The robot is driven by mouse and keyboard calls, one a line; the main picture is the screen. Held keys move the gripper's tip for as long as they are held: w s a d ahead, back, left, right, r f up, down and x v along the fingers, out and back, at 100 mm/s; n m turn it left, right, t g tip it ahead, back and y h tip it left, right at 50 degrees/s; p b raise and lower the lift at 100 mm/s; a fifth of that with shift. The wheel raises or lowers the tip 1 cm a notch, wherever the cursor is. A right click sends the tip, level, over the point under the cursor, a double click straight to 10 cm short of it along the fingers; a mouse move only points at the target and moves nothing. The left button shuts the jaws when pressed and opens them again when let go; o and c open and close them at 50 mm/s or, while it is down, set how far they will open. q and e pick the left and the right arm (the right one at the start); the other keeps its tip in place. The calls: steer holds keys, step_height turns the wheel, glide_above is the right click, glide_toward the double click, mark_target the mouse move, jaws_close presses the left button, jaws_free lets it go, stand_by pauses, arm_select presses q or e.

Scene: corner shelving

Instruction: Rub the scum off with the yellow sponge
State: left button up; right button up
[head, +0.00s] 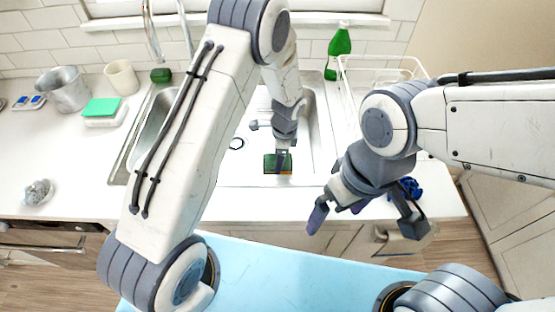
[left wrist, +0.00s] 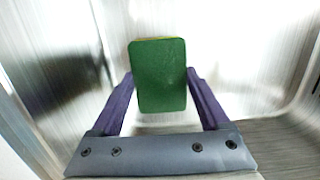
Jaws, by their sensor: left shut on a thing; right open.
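The yellow sponge (head: 270,164) has a green scouring face and a thin yellow edge. My left gripper (head: 283,154) is shut on it and holds it low in the sink (head: 318,125), towards the front. In the left wrist view the sponge (left wrist: 158,80) sits between the two purple fingers of the left gripper (left wrist: 160,92), green face towards the camera, with a sliver of yellow at its top edge. I cannot tell whether it touches the sink floor. No scum can be made out. My right gripper (head: 362,216) is open and empty in front of the counter edge.
A green bottle (head: 339,52) and a white dish rack (head: 385,75) stand right of the sink. A dark blue item (head: 410,187) lies near my right gripper. A green-topped block (head: 102,108), a metal pot (head: 64,90) and a cup (head: 122,77) stand left.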

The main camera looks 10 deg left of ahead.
arm_select(q)
steer(key=shift+s+a+r+p, duration=0.1)
steer(key=shift+r+p, duration=0.25)
steer(key=shift+r, duration=0.35)
steer(key=shift+r+p, duration=1.8)
steer(key=shift+r, duration=0.3)
